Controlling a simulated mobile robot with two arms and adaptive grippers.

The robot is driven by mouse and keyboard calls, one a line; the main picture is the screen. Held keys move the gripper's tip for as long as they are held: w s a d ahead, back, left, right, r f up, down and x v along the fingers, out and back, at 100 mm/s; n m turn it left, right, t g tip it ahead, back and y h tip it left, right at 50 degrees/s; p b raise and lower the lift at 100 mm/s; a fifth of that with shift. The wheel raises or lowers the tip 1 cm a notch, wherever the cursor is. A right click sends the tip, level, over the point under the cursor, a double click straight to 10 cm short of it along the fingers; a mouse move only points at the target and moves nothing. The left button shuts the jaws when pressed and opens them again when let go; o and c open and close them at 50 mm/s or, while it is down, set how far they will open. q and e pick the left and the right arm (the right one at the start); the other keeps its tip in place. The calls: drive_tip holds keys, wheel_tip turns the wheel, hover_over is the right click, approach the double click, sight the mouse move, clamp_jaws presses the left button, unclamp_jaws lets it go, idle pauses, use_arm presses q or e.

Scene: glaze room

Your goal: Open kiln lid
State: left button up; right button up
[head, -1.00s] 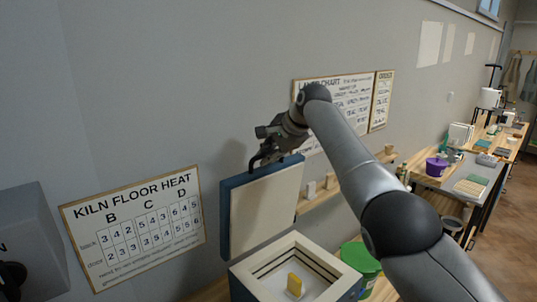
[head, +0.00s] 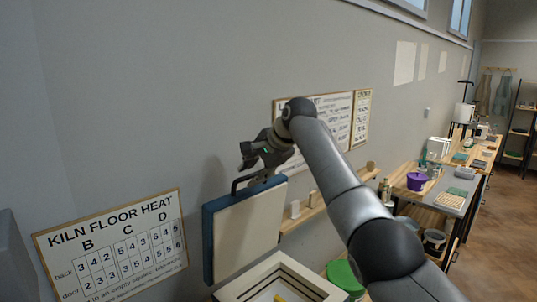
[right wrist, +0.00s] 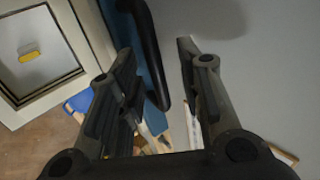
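The kiln lid (head: 247,228), a thick panel with a cream inner face and blue edge, stands upright at the back of the kiln (head: 262,280). The kiln is open, and a yellow piece (head: 279,298) shows inside it. The lid's black handle (head: 258,181) is on its top edge. My right gripper (head: 246,156) is just above the handle. In the right wrist view its fingers (right wrist: 160,75) are apart, with the handle (right wrist: 150,45) showing beyond them; nothing is clamped. My left gripper is in no view.
A kiln floor heat chart (head: 112,245) hangs on the wall at left. A green-lidded bucket (head: 345,275) stands right of the kiln. A shelf (head: 325,205) runs along the wall behind, and a bench with a purple bucket (head: 417,181) is farther right.

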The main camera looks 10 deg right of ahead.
drive_tip(key=v, duration=0.9)
drive_tip(key=shift+s+r, duration=0.2)
drive_tip(key=shift+d, duration=0.1)
